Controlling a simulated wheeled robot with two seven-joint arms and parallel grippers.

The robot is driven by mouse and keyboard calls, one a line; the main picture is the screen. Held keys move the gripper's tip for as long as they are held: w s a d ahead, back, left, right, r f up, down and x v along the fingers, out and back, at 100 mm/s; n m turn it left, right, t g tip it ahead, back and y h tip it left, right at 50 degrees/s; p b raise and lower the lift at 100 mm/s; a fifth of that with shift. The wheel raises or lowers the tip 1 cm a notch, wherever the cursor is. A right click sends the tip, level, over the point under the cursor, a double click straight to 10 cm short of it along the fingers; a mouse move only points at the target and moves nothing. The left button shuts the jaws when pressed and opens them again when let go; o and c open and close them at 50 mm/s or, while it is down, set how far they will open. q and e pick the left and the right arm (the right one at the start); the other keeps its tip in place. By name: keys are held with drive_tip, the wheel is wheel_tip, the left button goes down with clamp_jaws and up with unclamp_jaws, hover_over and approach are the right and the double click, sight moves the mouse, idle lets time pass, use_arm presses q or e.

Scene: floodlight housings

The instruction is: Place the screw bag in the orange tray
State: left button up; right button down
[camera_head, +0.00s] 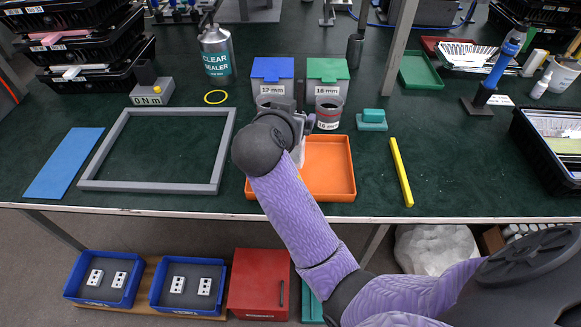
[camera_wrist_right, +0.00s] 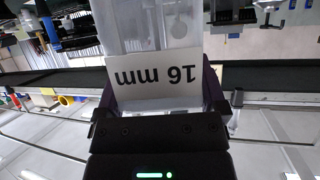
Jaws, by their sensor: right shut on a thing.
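The screw bag (camera_wrist_right: 150,35) is clear, with a white label reading "16 mm" upside down in the right wrist view. My right gripper (camera_wrist_right: 160,92) is shut on it, with the fingers at the label's two sides. In the head view my right gripper (camera_head: 301,122) is above the back edge of the orange tray (camera_head: 335,172). A small pale part of the bag (camera_head: 298,153) shows beside my wrist; the rest is hidden. The tray's bare floor shows right of my forearm, and its left part is mostly covered. My left gripper is not in view.
A blue 12 mm bin (camera_head: 272,72) and a green 16 mm bin (camera_head: 328,72) stand behind the tray. A cup labelled 16 (camera_head: 329,112) is close to my gripper. A grey frame (camera_head: 160,186) lies left, a yellow bar (camera_head: 401,172) right.

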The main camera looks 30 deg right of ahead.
drive_tip(key=w+d+f+m+g+h+b, duration=0.25)
drive_tip(key=d+f+m+g+b, duration=0.2)
drive_tip(key=d, duration=0.35)
use_arm(q)
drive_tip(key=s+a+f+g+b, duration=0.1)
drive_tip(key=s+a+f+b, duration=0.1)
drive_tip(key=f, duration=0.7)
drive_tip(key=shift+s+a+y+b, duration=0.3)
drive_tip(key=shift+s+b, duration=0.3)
drive_tip(key=shift+b, duration=0.05)
use_arm(e)
wheel_tip(320, 180, down, 10)
drive_tip(key=m+g+h, duration=0.1)
drive_tip(key=shift+s+d+r+m+g, duration=0.15)
drive_tip(key=shift+d+r+m+g, duration=0.05)
drive_tip(key=shift+d+m+g, duration=0.2)
unclamp_jaws()
drive_tip(key=p+v, duration=0.3)
drive_tip(key=v, duration=0.8)
drive_tip(key=shift+a+r, duration=0.1)
drive_tip(key=shift+s+a+r, duration=0.15)
drive_tip(key=shift+a, duration=0.25)
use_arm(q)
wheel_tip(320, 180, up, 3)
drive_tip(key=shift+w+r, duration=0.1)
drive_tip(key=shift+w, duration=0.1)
